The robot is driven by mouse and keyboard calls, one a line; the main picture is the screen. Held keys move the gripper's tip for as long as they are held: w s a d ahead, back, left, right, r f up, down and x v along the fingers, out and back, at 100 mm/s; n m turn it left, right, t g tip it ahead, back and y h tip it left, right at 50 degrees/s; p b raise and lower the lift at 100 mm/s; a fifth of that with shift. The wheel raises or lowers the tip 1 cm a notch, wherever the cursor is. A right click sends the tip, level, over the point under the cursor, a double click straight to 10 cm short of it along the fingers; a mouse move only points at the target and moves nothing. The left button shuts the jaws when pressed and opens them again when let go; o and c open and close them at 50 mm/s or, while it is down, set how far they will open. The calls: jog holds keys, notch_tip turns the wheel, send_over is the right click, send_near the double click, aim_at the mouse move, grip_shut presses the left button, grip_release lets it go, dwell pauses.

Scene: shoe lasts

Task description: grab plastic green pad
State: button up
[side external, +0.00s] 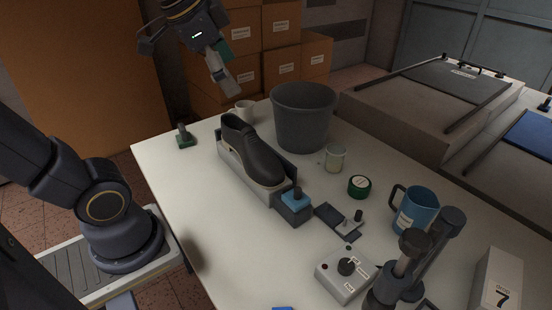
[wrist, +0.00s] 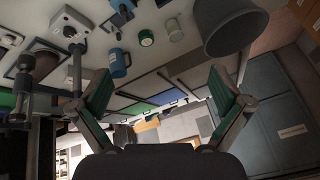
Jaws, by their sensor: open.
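A small dark green pad-like block (side external: 184,140) with an upright grey-green knob stands near the far left edge of the white table in the side view. I cannot pick it out in the wrist view. My gripper (side external: 188,66) is in the air above and beyond the far left part of the table, higher than the block and apart from it. In the wrist view my gripper (wrist: 160,84) is spread wide, with green-faced fingers and nothing between them.
A black shoe (side external: 252,148) on a grey stand, a grey bin (side external: 302,118) and a white mug (side external: 242,110) stand nearby. A green round tin (side external: 359,187), glass jar (side external: 335,158) and blue mug (side external: 415,212) are farther right.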

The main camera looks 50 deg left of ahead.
jog(key=w+a+g, duration=0.1)
jog(key=w+a, duration=0.7)
jog(key=a, duration=0.5)
jog(key=n+g, duration=0.4)
jog(key=g, duration=0.1)
send_over(182, 125)
notch_tip(182, 125, down, 19)
notch_tip(182, 125, down, 10)
jog(key=shift+s+d+f, duration=0.1)
jog(key=shift+f, duration=0.15)
notch_tip(182, 125, down, 6)
jog(key=shift+s, duration=0.1)
jog(key=c, duration=1.1)
jog(key=shift+r, duration=0.15)
jog(key=shift+c, duration=0.2)
